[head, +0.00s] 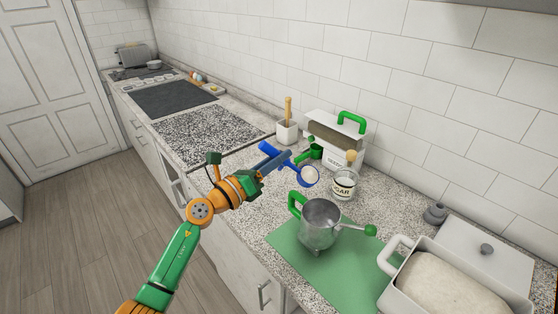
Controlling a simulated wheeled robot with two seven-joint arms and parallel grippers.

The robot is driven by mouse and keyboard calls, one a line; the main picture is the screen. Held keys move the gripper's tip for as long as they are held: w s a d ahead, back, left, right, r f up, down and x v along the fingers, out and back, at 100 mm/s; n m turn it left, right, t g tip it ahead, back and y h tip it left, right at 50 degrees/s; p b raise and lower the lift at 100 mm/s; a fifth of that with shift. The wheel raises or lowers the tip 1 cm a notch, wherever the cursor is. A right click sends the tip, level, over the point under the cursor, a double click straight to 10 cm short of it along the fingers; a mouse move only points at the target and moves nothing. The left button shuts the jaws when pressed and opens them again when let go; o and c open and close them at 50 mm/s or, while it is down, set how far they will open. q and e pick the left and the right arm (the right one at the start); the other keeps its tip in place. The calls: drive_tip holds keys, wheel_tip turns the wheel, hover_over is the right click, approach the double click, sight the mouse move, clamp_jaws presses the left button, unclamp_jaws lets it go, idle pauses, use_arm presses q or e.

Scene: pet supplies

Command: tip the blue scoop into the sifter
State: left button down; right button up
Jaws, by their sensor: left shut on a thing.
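The blue scoop (302,170) is in my left gripper (279,160), which is shut on its handle. The scoop's round bowl holds something white, its open side seems to face up, and it is above the counter. The metal sifter (318,230) stands upright on a green mat (285,241). It has a green handle on its left and a green-knobbed crank on its right. The scoop bowl is behind the sifter in the picture, not over its opening. My right gripper is not in view.
A sugar jar (343,188) stands behind the sifter. A white bin (346,146) with a green-handled lid and a green scoop (315,150) are farther back. A white cup (287,133) holds a wooden tool.

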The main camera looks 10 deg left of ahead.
use_arm(q)
drive_tip(key=shift+a, duration=0.1)
drive_tip(key=shift+s+d+f+m+b, duration=0.1)
drive_tip(key=shift+d+f+m+b, duration=0.1)
drive_tip(key=shift+d+b, duration=0.2)
drive_tip(key=shift+d+f+m+b, duration=0.1)
drive_tip(key=shift+d+m+b, duration=0.15)
drive_tip(key=shift+d, duration=0.25)
drive_tip(key=shift+s+a+m+b, duration=0.15)
drive_tip(key=shift+m+b, duration=0.1)
drive_tip(key=shift+b, duration=0.1)
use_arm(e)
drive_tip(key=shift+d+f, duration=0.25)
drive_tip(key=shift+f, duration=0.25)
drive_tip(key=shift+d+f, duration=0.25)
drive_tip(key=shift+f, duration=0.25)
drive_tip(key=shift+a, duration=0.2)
use_arm(q)
drive_tip(key=shift+s+d+f+m+h+b, duration=0.25)
drive_tip(key=shift+s+d+m+h+b, duration=0.2)
drive_tip(key=shift+m+b, duration=0.4)
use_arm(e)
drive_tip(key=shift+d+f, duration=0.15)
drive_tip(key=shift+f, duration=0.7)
